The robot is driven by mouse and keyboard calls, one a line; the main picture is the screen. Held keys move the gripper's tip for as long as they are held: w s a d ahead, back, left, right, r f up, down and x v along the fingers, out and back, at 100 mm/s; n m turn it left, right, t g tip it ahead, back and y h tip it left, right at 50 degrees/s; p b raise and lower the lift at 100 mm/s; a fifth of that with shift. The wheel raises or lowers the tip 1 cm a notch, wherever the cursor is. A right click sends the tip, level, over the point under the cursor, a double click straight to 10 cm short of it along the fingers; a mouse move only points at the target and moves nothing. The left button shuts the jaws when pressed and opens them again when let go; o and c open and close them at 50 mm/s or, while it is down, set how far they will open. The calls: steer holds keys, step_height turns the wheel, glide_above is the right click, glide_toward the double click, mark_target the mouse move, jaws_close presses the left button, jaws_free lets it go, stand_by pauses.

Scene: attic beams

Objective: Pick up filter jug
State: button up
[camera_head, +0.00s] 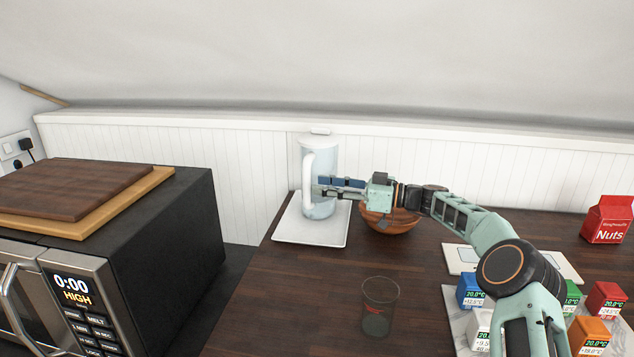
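The filter jug (323,158) is a pale, see-through jug with a white handle on its left side. It stands upright on a white tray (290,237) at the back left of the dark wooden counter. My gripper (326,188) reaches in from the right, level with the lower part of the jug. Its blue-padded fingers overlap the jug in this view, and their tips lie close to the handle. I cannot tell whether they touch the handle or are closed on it.
A wooden bowl (388,222) sits right beside the tray, below my arm. A clear glass (379,307) stands at the front. Coloured cubes (471,291) and a red Nuts carton (608,219) are at the right. A microwave (165,240) bearing cutting boards stands left, across a gap.

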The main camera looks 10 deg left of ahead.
mark_target(306, 183)
steer(key=a+p, duration=0.1)
steer(key=a, duration=0.4)
steer(key=shift+a+f, duration=0.15)
steer(key=shift+f, duration=0.05)
steer(key=shift+c, duration=0.2)
jaws_close()
steer(key=shift+r, duration=0.25)
